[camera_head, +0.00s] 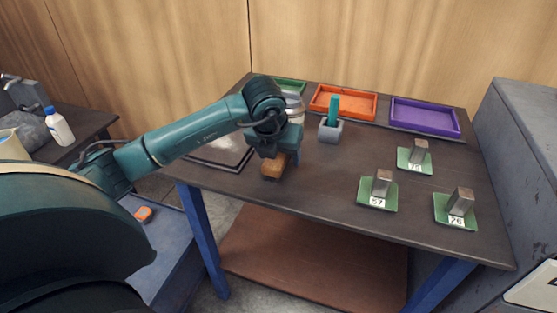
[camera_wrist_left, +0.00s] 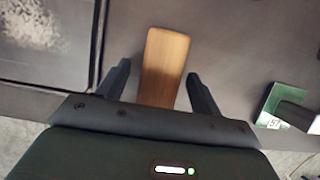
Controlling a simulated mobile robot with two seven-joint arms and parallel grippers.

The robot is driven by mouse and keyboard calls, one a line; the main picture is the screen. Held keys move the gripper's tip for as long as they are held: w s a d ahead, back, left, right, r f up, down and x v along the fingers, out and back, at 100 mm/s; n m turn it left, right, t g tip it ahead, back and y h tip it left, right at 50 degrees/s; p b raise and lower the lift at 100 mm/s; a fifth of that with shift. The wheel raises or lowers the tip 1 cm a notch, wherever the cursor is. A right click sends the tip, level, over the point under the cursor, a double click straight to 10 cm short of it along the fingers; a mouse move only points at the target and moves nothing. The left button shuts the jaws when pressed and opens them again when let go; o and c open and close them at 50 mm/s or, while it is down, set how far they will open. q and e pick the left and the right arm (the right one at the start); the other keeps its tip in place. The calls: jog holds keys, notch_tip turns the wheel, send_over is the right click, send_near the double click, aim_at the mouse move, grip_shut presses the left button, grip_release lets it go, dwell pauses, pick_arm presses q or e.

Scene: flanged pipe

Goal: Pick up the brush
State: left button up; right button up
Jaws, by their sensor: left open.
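The brush shows as a brown wooden block (camera_head: 271,169) near the front edge of the dark table, partly hidden by my left gripper (camera_head: 281,153). In the left wrist view the smooth wooden top of the brush (camera_wrist_left: 165,62) lies lengthwise between the two black fingers. My left gripper is open, with one finger on each side of the brush and a gap visible on both sides. The near end of the brush is hidden by the gripper body. I cannot tell how far down the fingers reach. My right gripper is not in view.
Left of the brush lies a dark-framed panel (camera_head: 221,152). A grey holder (camera_head: 330,132) with a teal upright piece stands behind to the right. Orange (camera_head: 343,101) and purple (camera_head: 424,117) trays line the back. Metal blocks on green numbered plates (camera_head: 377,194) stand on the right.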

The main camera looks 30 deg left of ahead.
pick_arm(q)
jog(key=shift+f, duration=0.15)
jog(key=shift+c, duration=0.5)
jog(key=c, duration=1)
notch_tip(320, 180, up, 11)
jog(key=shift+f+p, duration=0.2)
jog(key=shift+p, duration=0.1)
